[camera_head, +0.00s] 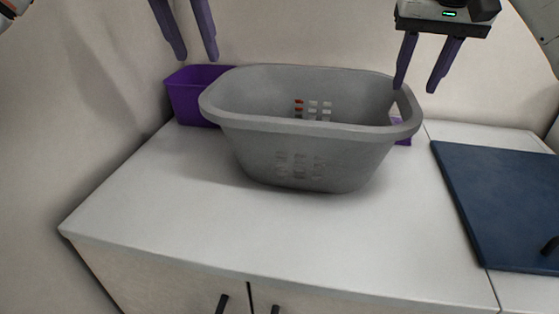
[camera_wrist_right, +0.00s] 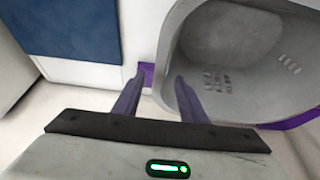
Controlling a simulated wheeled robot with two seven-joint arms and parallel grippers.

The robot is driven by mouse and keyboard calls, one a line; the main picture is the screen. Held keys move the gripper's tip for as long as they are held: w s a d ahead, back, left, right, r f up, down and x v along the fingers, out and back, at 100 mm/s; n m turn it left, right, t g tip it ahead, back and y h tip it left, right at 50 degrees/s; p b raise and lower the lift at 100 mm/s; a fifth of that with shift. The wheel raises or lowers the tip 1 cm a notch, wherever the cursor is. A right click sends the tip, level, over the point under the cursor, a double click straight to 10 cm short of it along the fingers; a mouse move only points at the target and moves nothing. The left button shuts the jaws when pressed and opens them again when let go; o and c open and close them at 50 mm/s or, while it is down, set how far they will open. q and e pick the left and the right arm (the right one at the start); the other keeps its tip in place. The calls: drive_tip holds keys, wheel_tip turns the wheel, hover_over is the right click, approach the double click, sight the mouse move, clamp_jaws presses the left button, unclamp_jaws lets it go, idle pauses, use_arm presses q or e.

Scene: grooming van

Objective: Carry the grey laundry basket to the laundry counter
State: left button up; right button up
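The grey laundry basket (camera_head: 310,165) stands upright on a white counter (camera_head: 200,220); its open top shows no contents. It also shows in the right wrist view (camera_wrist_right: 235,45). My right gripper (camera_head: 415,90) is open, fingers pointing down at the basket's right end. In the right wrist view its fingers (camera_wrist_right: 158,76) straddle the line of the basket rim; whether they touch it I cannot tell. My left gripper (camera_head: 198,59) is open and empty, above and behind the basket's left end, apart from it. Whether this counter is the laundry counter I cannot tell.
A purple bin (camera_head: 187,97) stands behind the basket's left end against the wall. Another purple thing (camera_head: 404,141) shows partly behind its right end. A dark blue mat (camera_head: 505,195) lies to the right. The counter's front left is clear.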

drive_tip(key=shift+v, duration=2.7)
